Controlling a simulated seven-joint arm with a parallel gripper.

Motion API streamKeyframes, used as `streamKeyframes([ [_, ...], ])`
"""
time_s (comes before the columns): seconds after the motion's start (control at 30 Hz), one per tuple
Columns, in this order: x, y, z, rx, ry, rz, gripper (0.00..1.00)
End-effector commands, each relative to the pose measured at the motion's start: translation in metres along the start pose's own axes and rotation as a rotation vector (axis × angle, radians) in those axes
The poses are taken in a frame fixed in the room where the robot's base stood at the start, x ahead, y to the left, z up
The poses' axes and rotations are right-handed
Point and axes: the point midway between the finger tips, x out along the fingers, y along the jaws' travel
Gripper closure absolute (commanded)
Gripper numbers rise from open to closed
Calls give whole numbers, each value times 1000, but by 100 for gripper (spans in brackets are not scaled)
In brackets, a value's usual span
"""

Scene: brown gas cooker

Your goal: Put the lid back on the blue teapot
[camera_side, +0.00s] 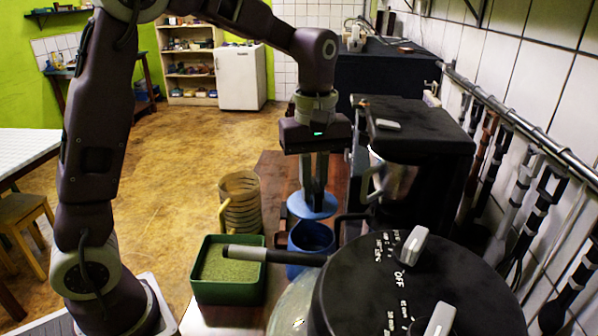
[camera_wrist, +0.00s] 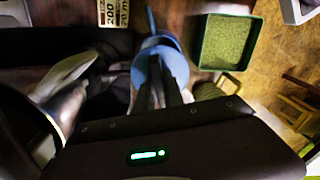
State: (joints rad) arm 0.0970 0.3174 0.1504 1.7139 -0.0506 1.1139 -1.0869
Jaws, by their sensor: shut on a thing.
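The blue teapot (camera_side: 309,266) stands on the counter in the side view, its top open and dark inside. The lid (camera_side: 312,208) is a lighter blue disc just above the teapot's far rim; whether it touches the rim I cannot tell. My gripper (camera_side: 314,190) points down and is shut on the lid from above. In the wrist view the lid (camera_wrist: 172,62) lies beneath my gripper (camera_wrist: 158,80) and hides most of the teapot. The lower part of the teapot is hidden in the side view by a dark handle.
A green box (camera_side: 228,291) of green grains and a ribbed amber jug (camera_side: 240,208) stand left of the teapot. A black machine (camera_side: 420,145) stands close on the right. A large black round object (camera_side: 400,300) with grey knobs and a long dark handle (camera_side: 275,256) is in front.

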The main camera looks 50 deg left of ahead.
Motion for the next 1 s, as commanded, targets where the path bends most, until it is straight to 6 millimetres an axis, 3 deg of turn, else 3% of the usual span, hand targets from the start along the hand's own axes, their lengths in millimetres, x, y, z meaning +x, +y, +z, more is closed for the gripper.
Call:
streamKeyframes([
  [0.17,2,-4,13,-20,-1,-1,100],
  [0.63,54,-3,12,-20,-3,-1,100],
  [1.0,62,-3,12,-19,-1,1,100],
])
